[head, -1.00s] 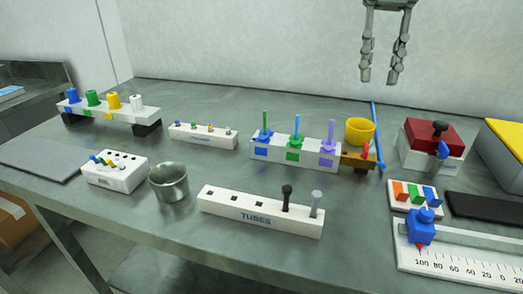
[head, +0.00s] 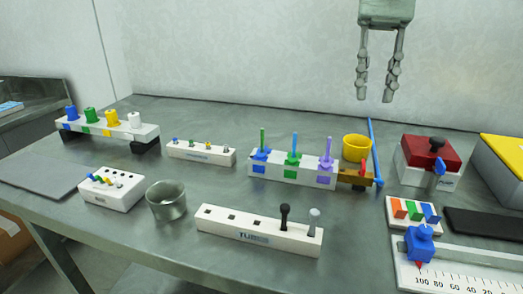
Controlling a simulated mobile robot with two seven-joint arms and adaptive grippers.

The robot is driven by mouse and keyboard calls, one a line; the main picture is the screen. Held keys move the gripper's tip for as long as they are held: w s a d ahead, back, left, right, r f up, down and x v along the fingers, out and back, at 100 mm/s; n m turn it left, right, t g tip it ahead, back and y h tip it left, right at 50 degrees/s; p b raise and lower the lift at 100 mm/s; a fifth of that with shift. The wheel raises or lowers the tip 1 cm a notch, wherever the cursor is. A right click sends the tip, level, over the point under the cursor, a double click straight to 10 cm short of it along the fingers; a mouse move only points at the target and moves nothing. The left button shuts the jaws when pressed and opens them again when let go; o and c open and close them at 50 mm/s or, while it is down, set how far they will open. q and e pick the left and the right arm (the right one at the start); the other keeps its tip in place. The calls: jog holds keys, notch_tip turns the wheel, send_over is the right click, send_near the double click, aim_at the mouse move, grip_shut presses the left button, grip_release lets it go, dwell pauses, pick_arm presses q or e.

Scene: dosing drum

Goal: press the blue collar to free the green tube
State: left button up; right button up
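A white block (head: 248,168) in the middle of the table carries three collars with thin upright tubes. The blue collar (head: 260,155) is at its left end, and the green tube (head: 263,137) stands upright in it. A green collar (head: 293,158) holds a blue tube (head: 295,142), and a purple collar (head: 325,166) holds a purple tube (head: 327,149). My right gripper (head: 375,96) hangs fingers down at the upper right, open and empty, apart from the block. My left gripper is out of view.
A yellow cup (head: 356,148) and a blue rod (head: 375,150) stand just right of the block. A white TUBES rack (head: 225,230) and a metal cup (head: 166,201) are in front. A red-topped box (head: 430,152) is at right. Bare table lies between block and rack.

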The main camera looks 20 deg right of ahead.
grip_shut()
dwell(1.1)
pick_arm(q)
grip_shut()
